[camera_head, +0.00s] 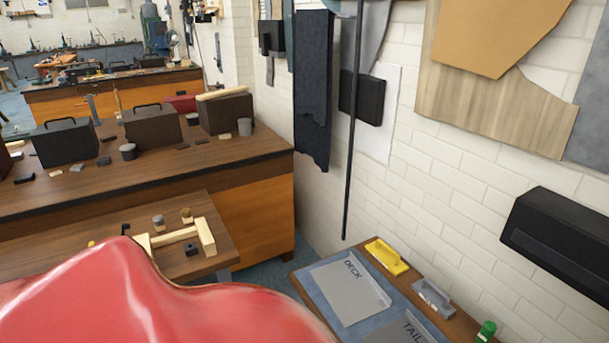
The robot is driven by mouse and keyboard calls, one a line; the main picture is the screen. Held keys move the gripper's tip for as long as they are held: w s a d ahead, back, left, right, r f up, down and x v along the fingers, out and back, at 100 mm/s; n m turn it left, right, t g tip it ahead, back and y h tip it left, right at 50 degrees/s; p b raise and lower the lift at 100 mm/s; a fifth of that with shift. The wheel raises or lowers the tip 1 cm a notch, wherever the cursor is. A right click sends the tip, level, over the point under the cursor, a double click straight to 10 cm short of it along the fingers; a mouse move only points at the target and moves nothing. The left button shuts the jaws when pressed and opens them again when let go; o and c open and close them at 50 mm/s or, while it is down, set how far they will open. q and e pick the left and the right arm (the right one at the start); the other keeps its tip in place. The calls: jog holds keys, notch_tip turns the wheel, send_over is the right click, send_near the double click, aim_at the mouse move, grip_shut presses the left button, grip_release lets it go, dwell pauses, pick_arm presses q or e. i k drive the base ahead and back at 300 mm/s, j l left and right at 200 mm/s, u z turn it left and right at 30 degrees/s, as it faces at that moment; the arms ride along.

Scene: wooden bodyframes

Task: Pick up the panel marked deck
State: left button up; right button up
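The panel marked DECK (347,287) is a flat grey sheet. It lies on a blue-grey mat (312,298) on a small wooden table at the lower right. Dark letters reading DECK show near its upper edge. A second grey panel marked TAIL (408,331) lies to its right and is cut off by the bottom edge of the view. Neither of my grippers shows in the view, and nothing is seen touching the DECK panel.
A large glossy red surface (150,300) fills the lower left. A wooden bench (258,222) stands at left; a white brick wall (430,165) bounds the right.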

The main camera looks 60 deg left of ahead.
aim_at(353, 294)
jog(key=u, duration=1.65)
